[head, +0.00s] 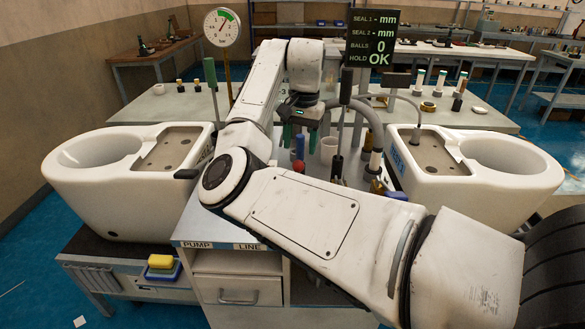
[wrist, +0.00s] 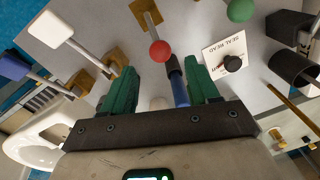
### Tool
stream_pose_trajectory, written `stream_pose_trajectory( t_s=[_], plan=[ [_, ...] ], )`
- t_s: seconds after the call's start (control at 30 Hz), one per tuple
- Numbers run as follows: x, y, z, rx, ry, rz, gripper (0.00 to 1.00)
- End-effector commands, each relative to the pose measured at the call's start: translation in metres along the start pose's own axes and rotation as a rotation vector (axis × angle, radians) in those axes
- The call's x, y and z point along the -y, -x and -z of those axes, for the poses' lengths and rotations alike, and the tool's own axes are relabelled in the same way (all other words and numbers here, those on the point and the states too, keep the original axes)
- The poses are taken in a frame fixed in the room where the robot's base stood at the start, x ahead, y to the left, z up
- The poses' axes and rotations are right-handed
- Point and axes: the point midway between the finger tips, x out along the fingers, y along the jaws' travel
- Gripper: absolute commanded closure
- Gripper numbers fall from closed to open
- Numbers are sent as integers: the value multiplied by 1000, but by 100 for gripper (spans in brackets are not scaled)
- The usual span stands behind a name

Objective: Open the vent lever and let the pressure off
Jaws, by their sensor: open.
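Several levers stand on the grey bench top below my gripper, and I cannot read which one is the vent lever. In the wrist view a red-ball lever (wrist: 160,51) stands just beyond the gap between my fingers, on a brass plate. A green-ball lever (wrist: 240,10) is to its right, and a white-knob lever (wrist: 55,29) and a purple-knob lever (wrist: 15,67) are to its left. My gripper (wrist: 163,82) is open with green fingers apart and nothing held. It hangs over the bench in the head view (head: 303,133). A round pressure gauge (head: 222,27) stands at the back left.
A blue-and-black rod (wrist: 179,86) stands close by the right finger. A SEAL READ card with a black knob (wrist: 233,63) lies to the right. White toilet bowls (head: 95,150) flank the bench. A display (head: 371,38) reads BALLS 0, HOLD OK.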

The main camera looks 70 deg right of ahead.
Motion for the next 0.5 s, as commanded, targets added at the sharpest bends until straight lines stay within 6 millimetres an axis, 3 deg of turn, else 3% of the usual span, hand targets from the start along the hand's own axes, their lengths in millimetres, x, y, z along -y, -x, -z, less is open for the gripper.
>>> stream_pose_trajectory(
  t_s=[0.5],
  plan=[
    [0, -85, 0, 2, 1, -2, 40]
  ],
)
